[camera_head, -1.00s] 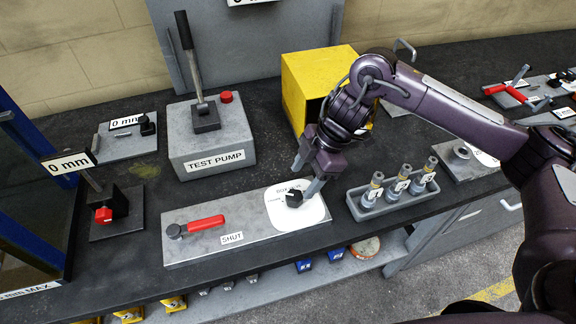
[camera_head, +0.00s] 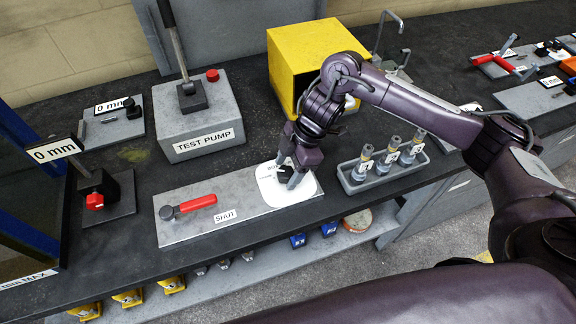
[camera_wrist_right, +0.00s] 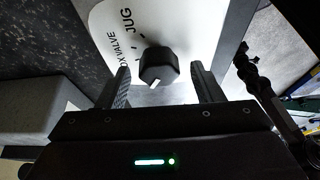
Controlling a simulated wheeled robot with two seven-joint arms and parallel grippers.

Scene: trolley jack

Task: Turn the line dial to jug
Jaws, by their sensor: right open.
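The line dial (camera_wrist_right: 158,66) is a black knob with a white pointer mark, on a white label plate (camera_wrist_right: 105,38) in the right wrist view. The plate reads "JUG" and partly "OX VALVE". The pointer faces down toward my gripper in that view, away from the "JUG" lettering. In the head view the dial (camera_head: 284,174) is partly hidden by my fingers. My right gripper (camera_wrist_right: 162,88) is open, with one finger on each side of the dial and visible gaps. It also shows in the head view (camera_head: 288,176), low over the plate. My left gripper is not in view.
A grey panel (camera_head: 240,212) carries the dial and a red lever (camera_head: 196,203) marked SHUT. A rack of several cylinders (camera_head: 384,178) stands close right of my gripper. A yellow box (camera_head: 300,50) is behind, and the test pump (camera_head: 205,125) is at left.

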